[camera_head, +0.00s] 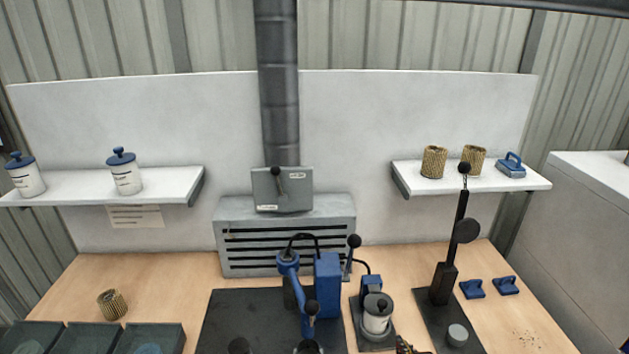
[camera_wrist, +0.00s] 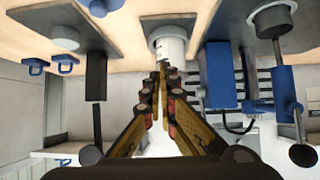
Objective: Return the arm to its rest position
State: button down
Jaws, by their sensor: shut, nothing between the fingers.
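My gripper (camera_wrist: 161,70) shows in the wrist view with its two yellow-and-black fingers together and nothing between them. The wrist view is upside down against the head view. The fingertips point toward a white canister (camera_wrist: 171,48) on a grey plate; whether they touch it cannot be told. In the head view only a small brassy bit of my gripper (camera_head: 405,346) shows at the bottom edge, just right of the white canister with a dark lid (camera_head: 376,315). The rest of my arm is hidden or out of frame there.
A blue press (camera_head: 327,285) stands left of the canister, and a black lever stand (camera_head: 444,283) right of it. Blue clamps (camera_head: 472,289) lie farther right. A pleated cartridge (camera_head: 112,304) and dark trays (camera_head: 88,338) are at left. Shelves (camera_head: 165,187) hold jars and cartridges.

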jog(key=s+d+g+h, duration=0.1)
jog(key=s+d+g, duration=0.1)
jog(key=s+g, duration=0.6)
jog(key=s+a+r+t, duration=0.1)
jog(key=s+a+r, duration=0.2)
jog(key=r, duration=0.4)
jog(key=s+a+r+t+y, duration=0.1)
jog(key=s+a+r, duration=0.2)
jog(key=r, duration=0.5)
jog(key=shift+a+r+n+t, duration=0.15)
jog(key=shift+a+n+t, duration=0.15)
